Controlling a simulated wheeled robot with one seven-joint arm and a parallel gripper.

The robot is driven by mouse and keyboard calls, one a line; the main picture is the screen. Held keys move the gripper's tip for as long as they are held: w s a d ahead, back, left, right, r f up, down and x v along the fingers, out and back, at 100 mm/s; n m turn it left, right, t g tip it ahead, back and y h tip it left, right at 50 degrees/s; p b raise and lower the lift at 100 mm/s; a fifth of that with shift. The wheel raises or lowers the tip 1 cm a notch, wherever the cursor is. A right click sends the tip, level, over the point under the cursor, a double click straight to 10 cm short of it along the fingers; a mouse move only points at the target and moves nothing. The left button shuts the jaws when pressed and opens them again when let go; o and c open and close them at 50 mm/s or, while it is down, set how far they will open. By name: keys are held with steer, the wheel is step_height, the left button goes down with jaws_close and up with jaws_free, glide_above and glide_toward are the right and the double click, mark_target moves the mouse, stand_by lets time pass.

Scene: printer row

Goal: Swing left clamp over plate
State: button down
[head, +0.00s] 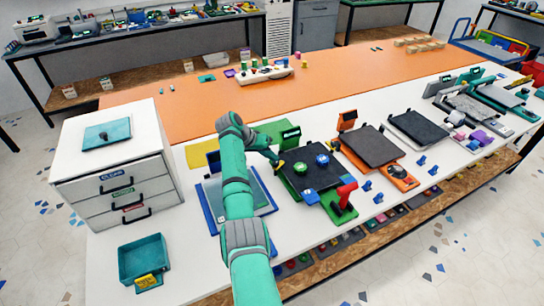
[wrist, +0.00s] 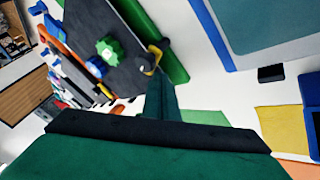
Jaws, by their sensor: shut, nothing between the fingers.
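The wrist view shows the fingers (wrist: 163,85) pointing at the clamp. A red clamp handle (head: 346,192) stands at the plate's front right.
A second printer with a dark plate (head: 370,145) is to the right. A blue-framed printer (head: 212,200) is partly behind my arm at left. A white drawer cabinet (head: 115,160) stands further left. A blue block (head: 310,197) sits at the plate's front edge. The orange bench top behind is mostly clear.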

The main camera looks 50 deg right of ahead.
steer(key=shift+s+a, duration=0.35)
steer(key=shift+a, duration=0.1)
steer(key=shift+f, duration=0.1)
